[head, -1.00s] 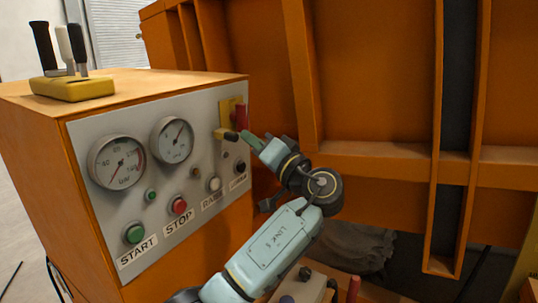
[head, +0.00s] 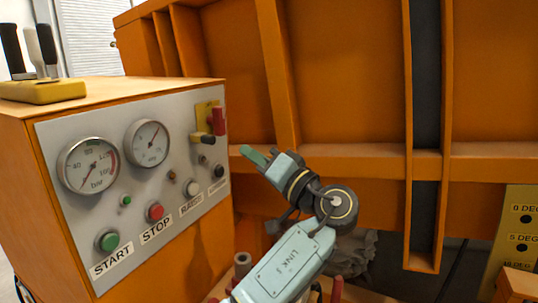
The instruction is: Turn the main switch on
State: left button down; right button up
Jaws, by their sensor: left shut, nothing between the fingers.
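The main switch is a red handle (head: 218,121) on a yellow plate (head: 203,117), at the upper right corner of the grey control panel (head: 180,110) in the head view. The handle looks upright. A yellow piece with a dark end (head: 211,137) sits just below it. My left gripper (head: 253,155) is shut and empty, with its green fingertips to the right of and below the switch. A visible gap separates them from the handle in the picture. My right gripper is not in view.
The panel also carries two gauges (head: 87,165), a green START button (head: 109,241), a red STOP button (head: 155,211) and smaller knobs. A lever block (head: 42,90) stands on the orange cabinet. The large orange ribbed frame (head: 340,80) rises behind my arm.

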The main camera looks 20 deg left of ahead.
aim_at(217, 119)
jog(key=k, duration=1)
